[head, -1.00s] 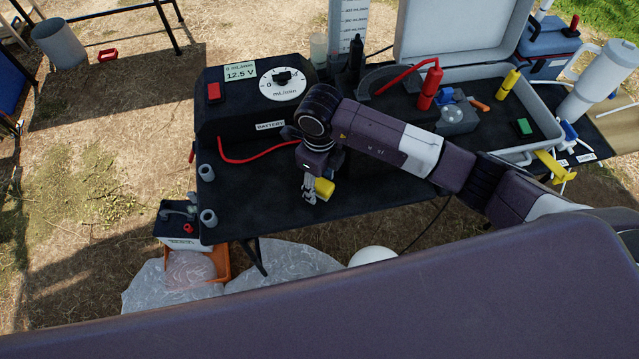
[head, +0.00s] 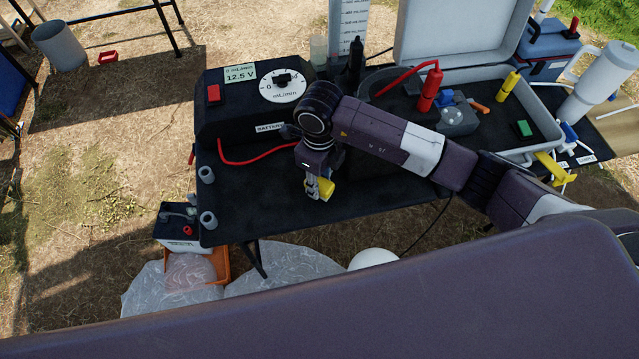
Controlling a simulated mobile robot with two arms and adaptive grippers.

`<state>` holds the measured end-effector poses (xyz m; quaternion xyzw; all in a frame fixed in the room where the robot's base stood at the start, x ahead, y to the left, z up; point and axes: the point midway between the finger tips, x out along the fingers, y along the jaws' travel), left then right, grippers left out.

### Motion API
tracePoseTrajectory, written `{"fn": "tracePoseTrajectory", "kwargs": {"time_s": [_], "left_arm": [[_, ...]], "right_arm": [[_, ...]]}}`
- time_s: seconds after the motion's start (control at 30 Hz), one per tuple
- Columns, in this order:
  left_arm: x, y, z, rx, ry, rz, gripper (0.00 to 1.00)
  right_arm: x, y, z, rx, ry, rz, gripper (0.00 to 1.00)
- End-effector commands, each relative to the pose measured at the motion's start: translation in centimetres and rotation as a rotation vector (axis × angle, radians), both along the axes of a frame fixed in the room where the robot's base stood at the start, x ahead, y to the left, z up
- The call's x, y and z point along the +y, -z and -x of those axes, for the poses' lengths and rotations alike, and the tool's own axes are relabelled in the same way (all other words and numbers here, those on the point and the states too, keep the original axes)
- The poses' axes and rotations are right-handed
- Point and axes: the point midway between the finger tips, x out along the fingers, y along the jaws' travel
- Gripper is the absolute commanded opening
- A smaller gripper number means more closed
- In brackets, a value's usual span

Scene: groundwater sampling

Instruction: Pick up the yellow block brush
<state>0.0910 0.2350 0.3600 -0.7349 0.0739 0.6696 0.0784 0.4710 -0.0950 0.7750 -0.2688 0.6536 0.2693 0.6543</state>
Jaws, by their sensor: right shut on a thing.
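The yellow block brush (head: 326,188) is a small yellow block at the front middle of the black table (head: 280,215). My right gripper (head: 316,190) points down over it, and its fingers are shut on the brush. The fingers hide part of the brush's left side. I cannot tell whether the brush touches the table or hangs just above it. My left gripper does not show.
An open grey case (head: 545,118) stands at right. The table's front middle is clear.

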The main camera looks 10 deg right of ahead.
Motion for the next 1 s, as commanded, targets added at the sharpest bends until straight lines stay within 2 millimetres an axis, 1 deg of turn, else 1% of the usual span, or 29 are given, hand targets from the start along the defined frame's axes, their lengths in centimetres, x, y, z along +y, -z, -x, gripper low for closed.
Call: {"fn": "tracePoseTrajectory", "kwargs": {"time_s": [0.17, 0.27, 0.5, 0.6, 0.7, 0.83, 1.0], "left_arm": [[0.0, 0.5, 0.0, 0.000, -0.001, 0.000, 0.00], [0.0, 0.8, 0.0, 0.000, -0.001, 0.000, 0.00], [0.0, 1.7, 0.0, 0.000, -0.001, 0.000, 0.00], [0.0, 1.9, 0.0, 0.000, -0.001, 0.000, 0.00], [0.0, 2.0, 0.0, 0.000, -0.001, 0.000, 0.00], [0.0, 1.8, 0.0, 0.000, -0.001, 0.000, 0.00], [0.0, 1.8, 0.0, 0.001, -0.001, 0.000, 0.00]], "right_arm": [[0.0, -2.9, -0.2, -0.006, -0.001, -0.001, 0.00], [0.0, -5.4, -0.2, -0.008, -0.002, -0.001, 0.00], [0.0, -12.1, -0.2, -0.008, -0.002, -0.001, 0.00], [0.0, -14.6, -0.1, -0.006, -0.002, 0.001, 0.00], [-0.1, -16.5, -0.1, -0.004, -0.002, 0.001, 0.00], [-0.1, -17.9, -0.1, -0.004, -0.001, 0.002, 0.00], [0.0, -18.8, 0.0, 0.000, 0.000, 0.001, 0.00]]}}
